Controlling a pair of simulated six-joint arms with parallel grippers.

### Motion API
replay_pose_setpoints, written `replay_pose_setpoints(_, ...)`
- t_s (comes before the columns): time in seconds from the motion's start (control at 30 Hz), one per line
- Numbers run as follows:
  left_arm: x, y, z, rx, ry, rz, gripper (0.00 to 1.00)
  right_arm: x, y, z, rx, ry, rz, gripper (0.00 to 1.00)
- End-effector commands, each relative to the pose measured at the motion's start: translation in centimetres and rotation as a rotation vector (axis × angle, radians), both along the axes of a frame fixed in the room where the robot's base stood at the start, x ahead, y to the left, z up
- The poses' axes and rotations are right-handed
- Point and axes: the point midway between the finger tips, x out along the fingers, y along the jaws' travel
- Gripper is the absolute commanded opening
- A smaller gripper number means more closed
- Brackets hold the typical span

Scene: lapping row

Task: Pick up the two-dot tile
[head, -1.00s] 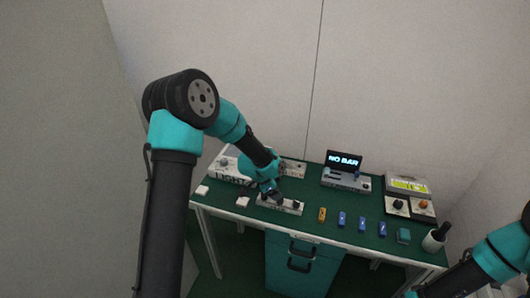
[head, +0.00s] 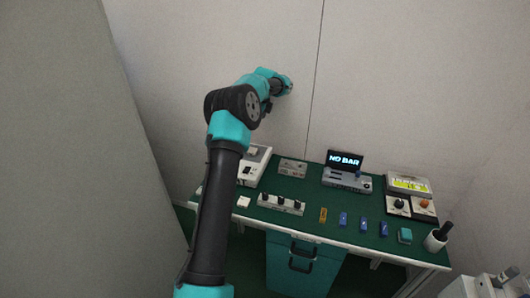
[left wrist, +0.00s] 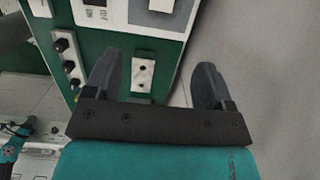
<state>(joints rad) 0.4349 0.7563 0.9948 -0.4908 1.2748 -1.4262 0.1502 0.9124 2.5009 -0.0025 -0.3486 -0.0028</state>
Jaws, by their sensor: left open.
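No dots can be made out on either. A white tile (left wrist: 40,8) is cut by the top edge of the left wrist view, its visible face plain. My left gripper (head: 289,87) is high above the back of the table, near the wall. It is open and empty in the left wrist view (left wrist: 158,64).
A white panel with two dark spots (left wrist: 142,76) shows beyond my left fingers; it stands at the table's back (head: 292,168). A knob strip (head: 281,204), a white device (head: 254,166) and several small coloured blocks occupy the table.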

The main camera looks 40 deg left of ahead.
Motion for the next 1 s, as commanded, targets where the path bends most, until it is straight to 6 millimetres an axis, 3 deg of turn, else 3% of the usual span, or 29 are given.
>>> replay_pose_setpoints(0.27, 0.0, 0.0, -0.1, -0.001, 0.0, 0.0, 0.77, 0.0, 0.0, 0.0, 0.0, 0.0, 0.0, 0.43)
replay_pose_setpoints(0.43, -0.1, 0.1, -1.2, -0.001, 0.0, 0.0, 0.77, 0.0, 0.0, 0.0, 0.0, 0.0, 0.0, 0.43)
replay_pose_setpoints(1.0, -0.7, 1.4, -10.5, -0.002, -0.001, 0.0, 0.77, 0.0, 0.0, 0.0, 0.0, 0.0, 0.0, 0.43)
